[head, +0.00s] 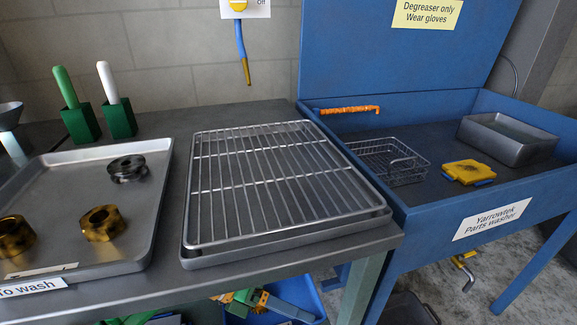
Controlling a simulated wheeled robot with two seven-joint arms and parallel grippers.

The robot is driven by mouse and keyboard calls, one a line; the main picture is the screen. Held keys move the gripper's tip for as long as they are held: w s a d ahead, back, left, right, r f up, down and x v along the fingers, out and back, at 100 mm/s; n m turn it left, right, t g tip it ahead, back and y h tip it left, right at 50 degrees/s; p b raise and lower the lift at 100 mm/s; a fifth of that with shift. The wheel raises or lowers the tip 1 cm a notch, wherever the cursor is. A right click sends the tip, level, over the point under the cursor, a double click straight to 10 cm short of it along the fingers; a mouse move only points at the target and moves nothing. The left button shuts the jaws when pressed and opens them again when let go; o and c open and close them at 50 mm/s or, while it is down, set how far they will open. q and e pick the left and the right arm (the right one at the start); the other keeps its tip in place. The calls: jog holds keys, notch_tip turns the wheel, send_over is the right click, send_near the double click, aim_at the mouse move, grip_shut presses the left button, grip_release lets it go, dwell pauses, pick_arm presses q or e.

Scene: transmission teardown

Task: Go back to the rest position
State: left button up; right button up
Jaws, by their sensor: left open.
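My right gripper is not in view.
A grey bench carries a tray (150,205) with two brass parts and a dark ring (127,168), and a wire rack (270,190). Green holders (80,124) stand behind. A blue parts washer (430,225) is at right. A blue bin (322,300) is below.

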pick_arm(q)
jog(key=w+r+n+t+h+p, duration=0.4)
jog(key=w+r+n+t+p, duration=0.5)
jog(key=n, duration=0.6)
jog(key=s+a+f+n+t+y+p, duration=0.45)
jog(key=a+f+n+y, duration=0.65)
jog(key=f+n, duration=0.35)
jog(key=s+a+f+n+g+y+p, duration=0.2)
jog(key=s+a+f+n+g, duration=0.15)
jog(key=s, duration=0.45)
jog(key=s+a+f+n+g+y+p, duration=0.1)
jog(key=s+a+f+n+g+p, duration=0.15)
jog(key=s+a+f, duration=0.35)
jog(key=s+d+f+n+g+y+p, duration=0.1)
jog(key=s+n+g, duration=0.3)
jog(key=s, duration=1.5)
jog(key=shift+f+n+g+y, duration=0.3)
jog(key=shift+n+g, duration=0.05)
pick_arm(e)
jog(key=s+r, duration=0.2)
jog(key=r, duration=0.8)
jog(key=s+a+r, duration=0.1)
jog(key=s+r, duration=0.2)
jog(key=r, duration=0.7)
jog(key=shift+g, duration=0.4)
pick_arm(q)
jog(key=shift+d, duration=0.1)
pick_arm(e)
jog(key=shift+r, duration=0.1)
